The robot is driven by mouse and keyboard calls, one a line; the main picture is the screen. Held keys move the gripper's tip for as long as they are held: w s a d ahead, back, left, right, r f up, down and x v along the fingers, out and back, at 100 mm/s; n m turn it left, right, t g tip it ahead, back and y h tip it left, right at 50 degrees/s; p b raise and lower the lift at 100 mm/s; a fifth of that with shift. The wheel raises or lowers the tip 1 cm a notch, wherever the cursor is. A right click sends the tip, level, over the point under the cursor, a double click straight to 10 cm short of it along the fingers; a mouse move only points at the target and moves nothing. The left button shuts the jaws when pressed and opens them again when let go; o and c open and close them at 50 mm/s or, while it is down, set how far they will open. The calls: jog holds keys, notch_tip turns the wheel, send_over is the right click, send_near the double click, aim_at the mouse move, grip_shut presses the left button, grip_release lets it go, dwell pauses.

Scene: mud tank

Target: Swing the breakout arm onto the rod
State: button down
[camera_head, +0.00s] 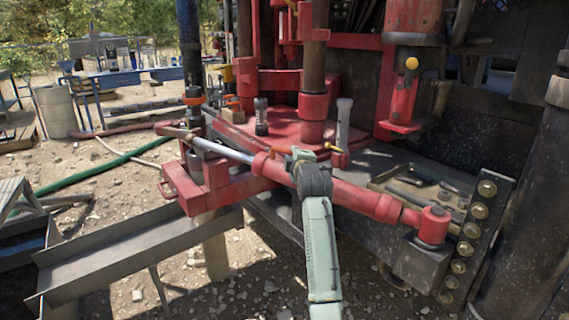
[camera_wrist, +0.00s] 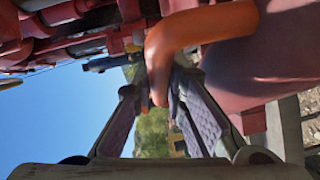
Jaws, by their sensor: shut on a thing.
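My gripper (camera_head: 302,158) is at the red deck's front edge, by the red cylinder with a bright shaft (camera_head: 370,202) that slants across the front. In the wrist view, an orange curved handle (camera_wrist: 195,35) bends down between the fingers of my gripper (camera_wrist: 158,98), and the gripper is shut on it. In the head view my gripper partly hides this handle. I take the handle to be part of the breakout arm, but its link to the red parts is hidden. A vertical brown rod (camera_head: 315,62) stands behind, in a red collar on the deck.
A dark post (camera_head: 520,205) and a bolted bracket (camera_head: 468,240) stand close at the right. A shallow tray of tools (camera_head: 425,187) lies near them. A metal trough (camera_head: 135,252) is at the lower left. Hoses cross the open gravel (camera_head: 95,165) at the left.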

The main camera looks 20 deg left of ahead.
jog(key=shift+w+d+m+h, duration=0.15)
jog(key=shift+w+h, duration=0.05)
jog(key=shift+w, duration=0.35)
jog(key=shift+w+d+m+h, duration=0.15)
jog(key=shift+w+h, duration=0.05)
jog(key=shift+w, duration=0.3)
jog(key=shift+w+d+r+t, duration=0.2)
jog(key=shift+w+d+t, duration=0.05)
jog(key=shift+w+t, duration=0.05)
jog(key=c, duration=1.6)
grip_release()
jog(key=shift+w+f, duration=0.1)
jog(key=shift+s+d, duration=0.1)
jog(key=shift+s, duration=0.3)
jog(key=v, duration=1.1)
